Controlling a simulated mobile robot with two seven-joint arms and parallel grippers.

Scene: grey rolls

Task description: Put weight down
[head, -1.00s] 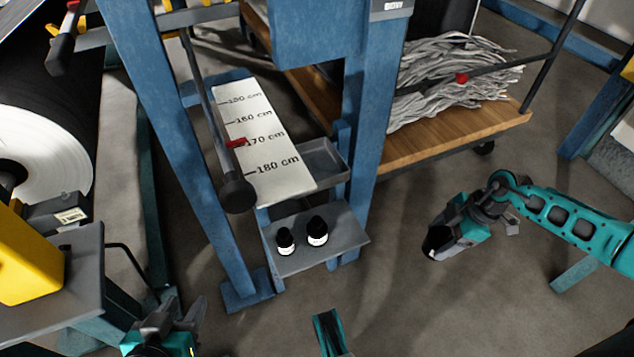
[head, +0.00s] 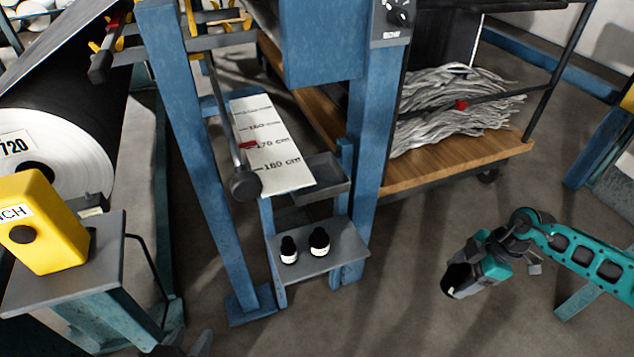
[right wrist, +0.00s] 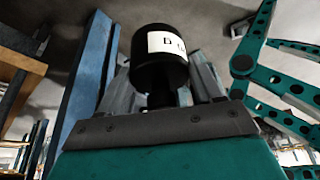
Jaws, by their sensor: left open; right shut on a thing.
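My right gripper (head: 470,272) is shut on a black weight (right wrist: 160,65) with a white label. The weight stands up between the fingers in the right wrist view; in the head view it is a dark shape (head: 455,283) at the gripper's end, held in the air right of the blue stand. Two more black weights with white labels, one on the left (head: 289,250) and one on the right (head: 319,242), stand on the lower grey shelf (head: 345,262).
Blue posts (head: 365,150) flank the shelf, and a grey tray (head: 325,172) sits above it. A wooden cart (head: 440,165) with grey strands stands behind. A yellow box (head: 42,225) is on a table at left. The floor between shelf and right gripper is clear.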

